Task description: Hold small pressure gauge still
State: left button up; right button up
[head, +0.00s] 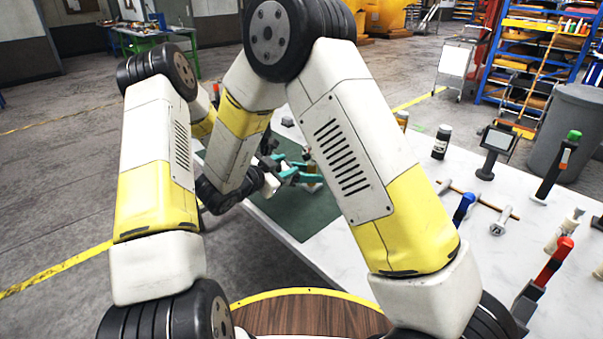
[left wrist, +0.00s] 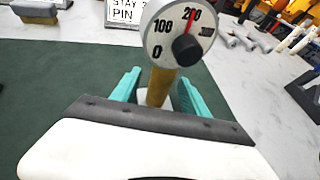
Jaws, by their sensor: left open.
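The small pressure gauge (left wrist: 172,50) stands in front of my left gripper in the left wrist view. It has a round pale dial with a red needle near 200, a black knob and a brass stem (left wrist: 160,88). My left gripper (left wrist: 160,80) is open, with its teal fingers on either side of the stem; gaps seem to show on both sides. In the head view, teal fingers (head: 288,172) crowd together over the mat, partly hidden by my arms. I cannot clearly separate my two grippers there, nor tell the state of the right one.
A green mat (head: 305,216) lies on the white table (head: 395,275). A lettered sign (left wrist: 121,12) stands behind the gauge. A dark bottle (head: 441,142), a small display (head: 497,139), a hammer (head: 500,219) and other tools occupy the table's right part.

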pick_arm(q)
jog(key=shift+w+d+f, duration=0.1)
jog(key=shift+d, duration=0.05)
jog(key=shift+c, duration=0.4)
grip_shut()
dwell(0.5)
dwell(0.5)
pick_arm(e)
jog(key=shift+o, duration=0.4)
jog(key=shift+w+d+r+g, duration=0.1)
jog(key=shift+d+r+g, duration=0.15)
jog(key=shift+r+g, duration=0.1)
jog(key=g+y, duration=0.3)
jog(key=g, duration=0.1)
send_near(305, 157)
notch_tip(305, 157, up, 2)
jog(key=s, duration=0.3)
jog(key=n, duration=0.1)
jog(key=x, duration=0.7)
jog(key=w+a+x, duration=0.1)
jog(key=x, duration=0.3)
jog(key=shift+w, duration=0.1)
